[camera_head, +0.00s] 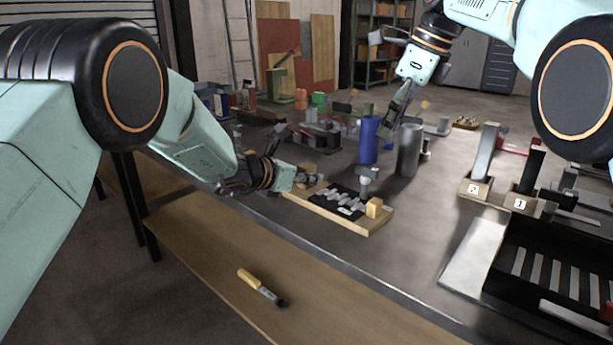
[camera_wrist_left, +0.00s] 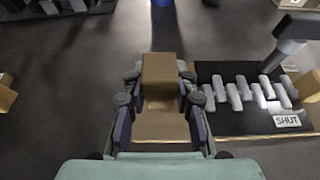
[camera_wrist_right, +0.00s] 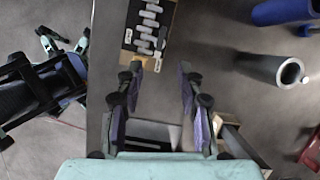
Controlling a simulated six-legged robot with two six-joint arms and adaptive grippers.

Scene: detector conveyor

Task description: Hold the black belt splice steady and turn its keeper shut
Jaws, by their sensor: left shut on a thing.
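The black belt splice (camera_head: 347,204) with its row of grey plates lies on a wooden board (camera_head: 325,212). It also shows in the left wrist view (camera_wrist_left: 240,122) and the right wrist view (camera_wrist_right: 130,38). A grey keeper lever (camera_head: 365,184) stands at its far side; in the left wrist view (camera_wrist_left: 283,52) it slants over the splice, apart from the "SHUT" label (camera_wrist_left: 287,121). My left gripper (camera_head: 303,178) is shut on a brown block (camera_wrist_left: 161,75) at the splice's left end.
A yellow block (camera_head: 374,207) sits at the board's right end. A blue cylinder (camera_head: 368,140) and a grey cylinder (camera_head: 408,150) stand behind. Numbered holders (camera_head: 474,188) and a black tray (camera_head: 530,262) are to the right. A yellow-handled tool (camera_head: 262,287) lies on the lower shelf.

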